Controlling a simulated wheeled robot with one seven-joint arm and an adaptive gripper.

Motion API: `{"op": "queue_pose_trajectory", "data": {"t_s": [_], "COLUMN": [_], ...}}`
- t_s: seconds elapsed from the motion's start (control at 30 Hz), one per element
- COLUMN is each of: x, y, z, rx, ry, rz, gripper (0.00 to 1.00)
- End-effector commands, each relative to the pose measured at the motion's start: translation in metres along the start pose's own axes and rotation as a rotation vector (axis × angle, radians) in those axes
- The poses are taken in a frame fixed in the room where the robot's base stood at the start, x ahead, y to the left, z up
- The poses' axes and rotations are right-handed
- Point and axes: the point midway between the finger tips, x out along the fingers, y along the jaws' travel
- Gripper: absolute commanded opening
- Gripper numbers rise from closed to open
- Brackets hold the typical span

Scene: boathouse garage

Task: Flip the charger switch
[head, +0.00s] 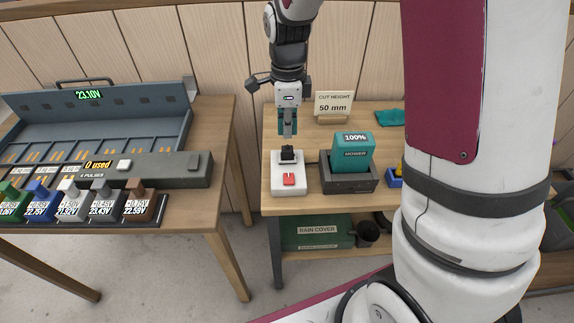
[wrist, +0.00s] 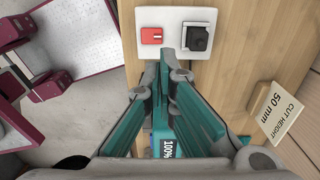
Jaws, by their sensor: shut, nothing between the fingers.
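A white switch box (head: 289,188) stands on the right-hand wooden table, with a red square button or lamp (head: 289,180) at its near end and a black switch (head: 288,156) at its far end. In the wrist view the white box (wrist: 176,15) shows the red square (wrist: 151,36) at left and the black switch (wrist: 198,38) at right. My gripper (head: 287,136) is shut and empty, pointing down just above the black switch. In the wrist view the closed fingertips (wrist: 172,62) lie beside the switch; I cannot tell whether they touch it.
A teal mower battery (head: 353,150) reading 100% sits in a dark dock (head: 347,183) right of the box. A "CUT HEIGHT 50 mm" sign (head: 334,104) stands behind. A green rain-cover box (head: 317,231) is on the shelf below. Another table (head: 216,135) at left holds battery equipment.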

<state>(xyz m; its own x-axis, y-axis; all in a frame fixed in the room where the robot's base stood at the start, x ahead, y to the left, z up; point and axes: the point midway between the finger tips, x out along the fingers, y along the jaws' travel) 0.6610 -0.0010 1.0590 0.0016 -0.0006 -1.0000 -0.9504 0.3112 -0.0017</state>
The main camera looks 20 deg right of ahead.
Motion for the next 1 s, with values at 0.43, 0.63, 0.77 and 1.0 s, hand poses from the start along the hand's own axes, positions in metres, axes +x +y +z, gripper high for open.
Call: {"op": "queue_pose_trajectory", "data": {"t_s": [0.43,0.63,0.77,1.0], "x": [0.043,0.083,0.106,0.132], "y": [0.002,0.002,0.002,0.001], "z": [-0.001,-0.001,-0.001,-0.001], "rx": [-0.001,-0.002,-0.002,-0.002], "ry": [0.002,0.001,0.001,0.001], "rz": [0.007,0.005,0.005,0.001], "gripper": [0.00,0.00,0.00,0.00]}}
